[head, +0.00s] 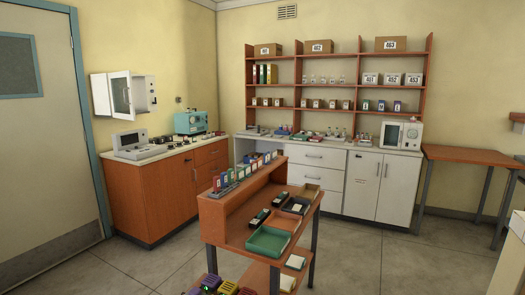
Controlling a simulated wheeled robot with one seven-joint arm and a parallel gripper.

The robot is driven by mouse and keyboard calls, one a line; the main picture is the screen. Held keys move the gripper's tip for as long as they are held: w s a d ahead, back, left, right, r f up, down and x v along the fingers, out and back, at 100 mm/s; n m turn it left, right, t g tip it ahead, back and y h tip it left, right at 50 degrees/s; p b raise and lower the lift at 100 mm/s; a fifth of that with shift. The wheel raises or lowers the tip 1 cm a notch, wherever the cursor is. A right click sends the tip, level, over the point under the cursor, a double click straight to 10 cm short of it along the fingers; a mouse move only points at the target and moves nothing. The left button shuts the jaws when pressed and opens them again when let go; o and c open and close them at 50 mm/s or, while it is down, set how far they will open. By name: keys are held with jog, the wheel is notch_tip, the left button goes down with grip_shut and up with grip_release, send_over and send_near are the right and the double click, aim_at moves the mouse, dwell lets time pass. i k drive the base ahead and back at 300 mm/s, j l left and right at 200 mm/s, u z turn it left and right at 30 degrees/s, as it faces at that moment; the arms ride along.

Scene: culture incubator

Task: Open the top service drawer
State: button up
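Two banks of drawers are in the head view, and I cannot tell from the picture which one holds the service drawer. A white bank stands under the back counter. Its top drawer (313,156) looks closed and has a bar handle. A closed white drawer (313,175) sits below it. The orange-brown cabinet at the left also has a top drawer (211,152), which looks closed, at its right end. My gripper is not in view.
An orange-brown shelf stand (235,222) with binders and trays stands in the middle, before the white drawers. Grey tiled floor (170,268) is free to its left. A white two-door cupboard (379,187) is right of the white drawers. A white wall cabinet (126,93) hangs open at left.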

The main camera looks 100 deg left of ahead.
aim_at(205, 154)
jog(key=u, duration=3.45)
jog(key=i+j+u, duration=0.2)
jog(key=i+u, duration=0.2)
jog(key=i, duration=0.2)
jog(key=i+j+u, duration=0.1)
jog(key=i+u, duration=0.3)
jog(key=i, duration=1.6)
jog(key=i+l+z, duration=0.15)
jog(key=i+z, duration=0.35)
jog(key=i+j+z, duration=0.1)
jog(key=i+z, duration=0.4)
jog(key=i, duration=0.15)
jog(key=i+j+z, duration=0.3)
jog(key=i+z, duration=0.2)
jog(key=i+l+z, duration=0.1)
jog(key=i+z, duration=0.25)
jog(key=i, duration=1.4)
jog(key=i+u, duration=0.25)
jog(key=i, duration=0.2)
jog(key=i+l+u, duration=0.25)
jog(key=i, duration=0.15)
jog(key=i+l+u, duration=0.3)
jog(key=i, duration=0.15)
